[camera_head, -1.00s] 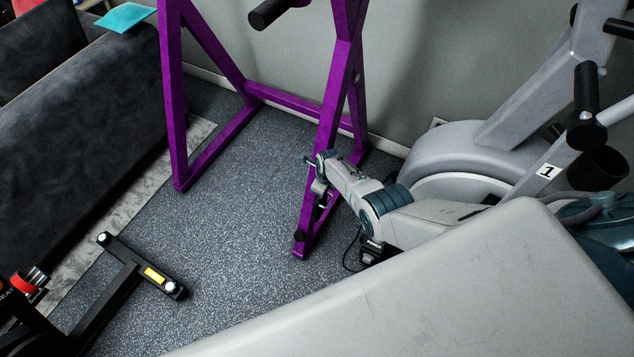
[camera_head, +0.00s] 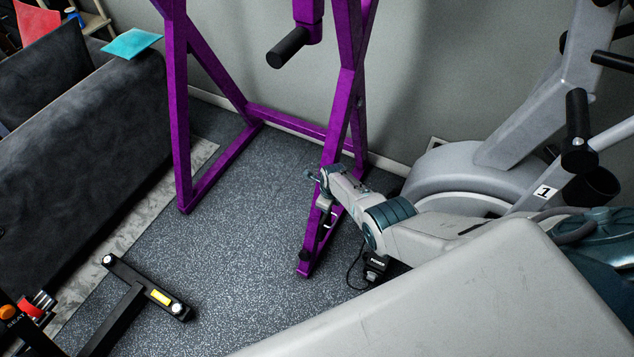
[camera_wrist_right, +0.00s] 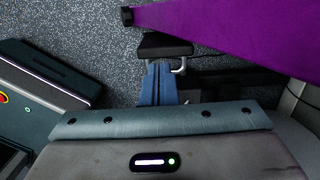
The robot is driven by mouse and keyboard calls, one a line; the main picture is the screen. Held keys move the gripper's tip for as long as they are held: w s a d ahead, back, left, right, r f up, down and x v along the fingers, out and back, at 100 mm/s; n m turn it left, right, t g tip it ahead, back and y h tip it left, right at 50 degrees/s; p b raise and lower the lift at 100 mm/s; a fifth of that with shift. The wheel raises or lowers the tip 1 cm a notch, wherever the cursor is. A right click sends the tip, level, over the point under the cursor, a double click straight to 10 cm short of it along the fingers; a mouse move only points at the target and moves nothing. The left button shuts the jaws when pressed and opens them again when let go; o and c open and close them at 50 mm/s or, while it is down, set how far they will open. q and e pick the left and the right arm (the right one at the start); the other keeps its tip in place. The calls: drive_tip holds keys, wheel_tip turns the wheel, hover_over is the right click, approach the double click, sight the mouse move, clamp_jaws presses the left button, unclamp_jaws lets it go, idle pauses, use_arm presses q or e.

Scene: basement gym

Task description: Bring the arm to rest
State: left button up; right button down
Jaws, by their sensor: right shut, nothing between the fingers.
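My right arm (camera_head: 415,232) reaches in from the right in the head view, over the speckled floor. Its gripper (camera_head: 312,176) is at the purple metal frame's near leg as seen in the picture; I cannot tell whether it touches it. In the right wrist view the blue fingers of the right gripper (camera_wrist_right: 158,68) are together, with nothing between them. The purple frame (camera_head: 343,110) stands upright and also fills the upper right of the wrist view (camera_wrist_right: 240,30). My left gripper is not in view.
A dark grey sofa (camera_head: 90,130) is at left. A black bar stand with a yellow label (camera_head: 150,292) is at lower left. Open blue-grey speckled floor (camera_head: 240,250) lies between them.

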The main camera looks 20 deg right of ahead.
drive_tip(key=shift+a, duration=0.1)
drive_tip(key=s+d+f+n, duration=0.1)
drive_tip(key=s+f+n, duration=0.4)
drive_tip(key=s, duration=0.4)
drive_tip(key=s+f+n+h, duration=0.1)
drive_tip(key=s+f+n, duration=0.4)
drive_tip(key=s, duration=0.4)
drive_tip(key=s+d+f+n, duration=0.1)
drive_tip(key=s+f+n, duration=0.3)
drive_tip(key=s+f, duration=0.3)
drive_tip(key=s+f+n, duration=0.2)
drive_tip(key=s+n, duration=1.2)
drive_tip(key=s, duration=1.3)
drive_tip(key=shift+f+n, duration=0.2)
drive_tip(key=shift+n, duration=0.1)
drive_tip(key=shift+s, duration=0.1)
